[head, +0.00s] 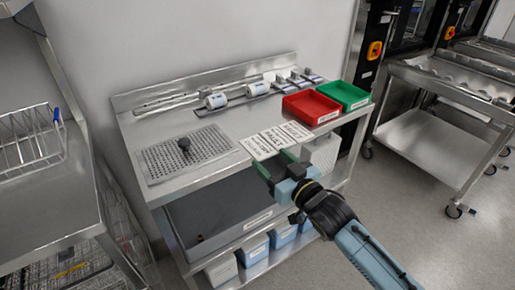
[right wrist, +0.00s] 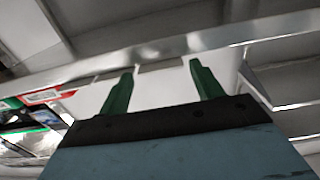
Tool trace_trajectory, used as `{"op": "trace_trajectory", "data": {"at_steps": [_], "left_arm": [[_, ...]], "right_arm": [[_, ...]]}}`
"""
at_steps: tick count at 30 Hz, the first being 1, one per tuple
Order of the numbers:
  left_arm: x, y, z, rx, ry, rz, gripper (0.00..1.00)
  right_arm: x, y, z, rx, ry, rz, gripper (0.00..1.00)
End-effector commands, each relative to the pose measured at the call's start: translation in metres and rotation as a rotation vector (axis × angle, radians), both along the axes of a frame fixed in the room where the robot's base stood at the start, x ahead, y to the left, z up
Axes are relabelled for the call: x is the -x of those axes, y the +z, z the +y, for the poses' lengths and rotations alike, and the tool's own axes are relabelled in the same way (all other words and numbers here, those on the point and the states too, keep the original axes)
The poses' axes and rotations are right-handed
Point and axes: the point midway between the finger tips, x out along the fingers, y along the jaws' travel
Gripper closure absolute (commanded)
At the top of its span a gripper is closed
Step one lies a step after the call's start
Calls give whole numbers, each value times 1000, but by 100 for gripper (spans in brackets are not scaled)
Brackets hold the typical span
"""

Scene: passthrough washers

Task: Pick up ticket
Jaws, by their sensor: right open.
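White printed sheets (head: 275,139) with dark lettering lie flat near the front edge of the steel table, in the middle of the head view. I cannot tell which of them is the ticket. My right gripper (head: 271,172) is at the table's front edge, just below the sheets in the picture. Its green fingers are apart, and I see nothing held. In the right wrist view the open fingers (right wrist: 160,82) point toward a steel edge, with a pale surface between them that I cannot identify. My left gripper is not in view.
On the steel table (head: 222,128) are a red bin (head: 311,107), a green bin (head: 344,94), white rolls (head: 216,100) and a perforated plate (head: 187,154) with a dark knob. Lidded boxes (head: 253,250) fill the low shelf. A wire rack (head: 30,140) stands left.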

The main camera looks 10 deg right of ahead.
Motion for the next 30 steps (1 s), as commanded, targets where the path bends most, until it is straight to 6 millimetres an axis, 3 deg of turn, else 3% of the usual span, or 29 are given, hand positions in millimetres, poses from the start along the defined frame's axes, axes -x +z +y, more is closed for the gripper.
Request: {"op": "trace_trajectory", "data": {"at_steps": [4, 12, 20, 30], "left_arm": [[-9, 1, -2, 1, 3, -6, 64], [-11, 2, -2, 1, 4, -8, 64], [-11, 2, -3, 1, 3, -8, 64], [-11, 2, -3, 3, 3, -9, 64]], "right_arm": [[-14, -2, 6, 0, 1, 2, 35], [-16, -1, 7, 0, 0, 2, 35], [-16, -1, 6, 1, 0, 2, 67], [-16, -1, 6, 1, 0, 2, 69]]}}
